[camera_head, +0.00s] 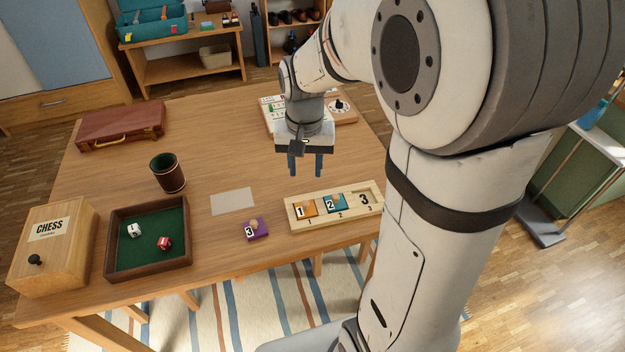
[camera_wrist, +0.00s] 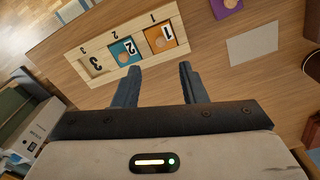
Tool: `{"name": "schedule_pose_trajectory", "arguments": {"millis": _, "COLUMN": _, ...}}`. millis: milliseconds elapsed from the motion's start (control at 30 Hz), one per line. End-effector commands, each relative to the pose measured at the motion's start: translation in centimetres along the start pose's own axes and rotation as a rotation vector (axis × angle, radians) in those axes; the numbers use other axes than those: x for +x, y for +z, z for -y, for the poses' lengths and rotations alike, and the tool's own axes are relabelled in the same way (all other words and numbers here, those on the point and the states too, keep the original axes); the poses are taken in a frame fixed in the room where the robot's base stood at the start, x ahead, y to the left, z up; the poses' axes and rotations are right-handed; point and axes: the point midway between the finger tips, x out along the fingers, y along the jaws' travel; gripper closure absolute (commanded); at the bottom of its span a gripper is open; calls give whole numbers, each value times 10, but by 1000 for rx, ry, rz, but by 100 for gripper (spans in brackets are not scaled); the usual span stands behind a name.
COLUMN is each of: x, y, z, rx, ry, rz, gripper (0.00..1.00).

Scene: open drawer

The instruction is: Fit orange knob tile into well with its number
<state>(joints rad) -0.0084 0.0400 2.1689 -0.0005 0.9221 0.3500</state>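The orange knob tile (camera_head: 305,209), marked 1, lies in the first well of the pale wooden board (camera_head: 362,211), above the board's label 1. It also shows in the wrist view (camera_wrist: 160,38); I cannot tell whether it is fully flush. A teal tile (camera_head: 335,204) marked 2 lies in the middle well, and the third well (camera_head: 364,199) is empty, showing a 3. A purple tile (camera_head: 256,230) marked 3 lies on the table left of the board. My gripper (camera_head: 305,173) is open and empty, raised above the table behind the board.
A blank light card (camera_head: 233,201) lies on the table (camera_head: 230,140). A green-lined dice tray (camera_head: 113,251), a dark cup (camera_head: 167,173), a chess box (camera_head: 52,248) and a brown case (camera_head: 120,124) stand left. Another board (camera_head: 344,108) lies behind my gripper.

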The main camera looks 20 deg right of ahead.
Motion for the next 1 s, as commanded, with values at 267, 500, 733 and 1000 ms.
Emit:
{"name": "schedule_pose_trajectory", "arguments": {"millis": 267, "x": -33, "y": 68, "z": -24, "rx": -184, "ry": -28, "rz": -104, "gripper": 62}}
{"name": "schedule_pose_trajectory", "arguments": {"millis": 500, "x": -38, "y": 113, "z": -42, "rx": -316, "ry": -34, "rz": -171, "gripper": 62}}
{"name": "schedule_pose_trajectory", "arguments": {"millis": 733, "x": -38, "y": 120, "z": -46, "rx": -342, "ry": -33, "rz": -181, "gripper": 62}}
{"name": "schedule_pose_trajectory", "arguments": {"millis": 1000, "x": -47, "y": 120, "z": -46, "rx": -341, "ry": -33, "rz": -183, "gripper": 62}}
